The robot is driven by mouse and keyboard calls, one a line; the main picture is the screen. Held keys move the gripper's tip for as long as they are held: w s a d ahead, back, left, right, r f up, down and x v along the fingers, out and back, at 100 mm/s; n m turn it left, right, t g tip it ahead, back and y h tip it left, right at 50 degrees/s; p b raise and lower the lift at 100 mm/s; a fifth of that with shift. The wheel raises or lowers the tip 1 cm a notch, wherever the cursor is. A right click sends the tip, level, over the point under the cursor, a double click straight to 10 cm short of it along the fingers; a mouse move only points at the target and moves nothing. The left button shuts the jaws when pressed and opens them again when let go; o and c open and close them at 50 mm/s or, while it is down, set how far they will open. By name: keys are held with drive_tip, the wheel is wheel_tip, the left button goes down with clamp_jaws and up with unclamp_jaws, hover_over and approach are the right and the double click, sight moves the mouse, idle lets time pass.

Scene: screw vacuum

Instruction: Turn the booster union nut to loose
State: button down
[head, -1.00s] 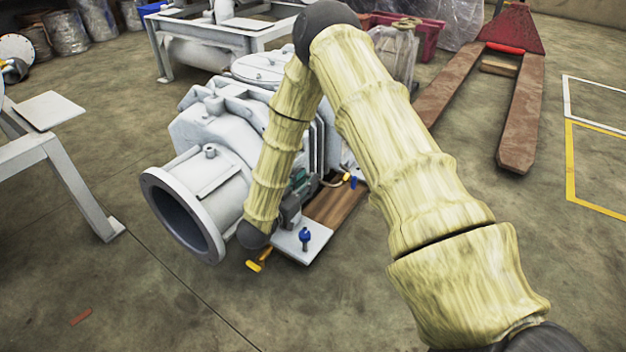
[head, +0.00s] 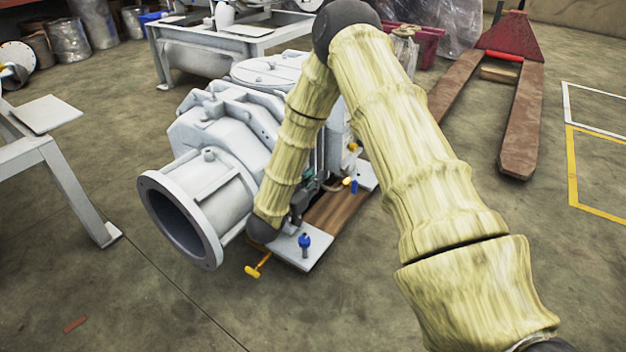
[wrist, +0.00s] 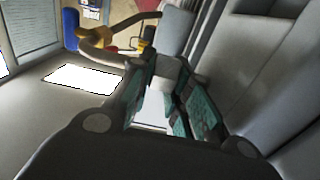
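I cannot clearly identify the booster union nut. A brass-coloured fitting (wrist: 97,36) sits on a curved pipe (wrist: 92,52) at the upper left of the wrist view and may be it. My gripper (wrist: 163,98) is open, with its teal pads apart and no object clearly held between them. The curved pipe lies ahead and left of the fingers, apart from them as far as I can tell. In the head view my arm covers most of my gripper, which is low beside the white vacuum pump (head: 218,140), above its base plate.
A blue-topped fitting (head: 304,242) stands on the plate, with a yellow handle (head: 258,266) at its near edge. Small blue and yellow parts (head: 351,184) sit farther back. A pallet jack (head: 520,125) is at right.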

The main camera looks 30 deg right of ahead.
drive_tip(key=shift+h+p, duration=0.3)
drive_tip(key=shift+p, duration=0.1)
drive_tip(key=shift+a+t+h+p, duration=0.1)
drive_tip(key=shift+t+h+p, duration=0.2)
drive_tip(key=shift+t+h, duration=0.1)
drive_tip(key=c, duration=1.6)
unclamp_jaws()
drive_tip(key=shift+a, duration=0.1)
drive_tip(key=v, duration=0.7)
drive_tip(key=shift+a, duration=0.15)
drive_tip(key=shift+s+f, duration=0.1)
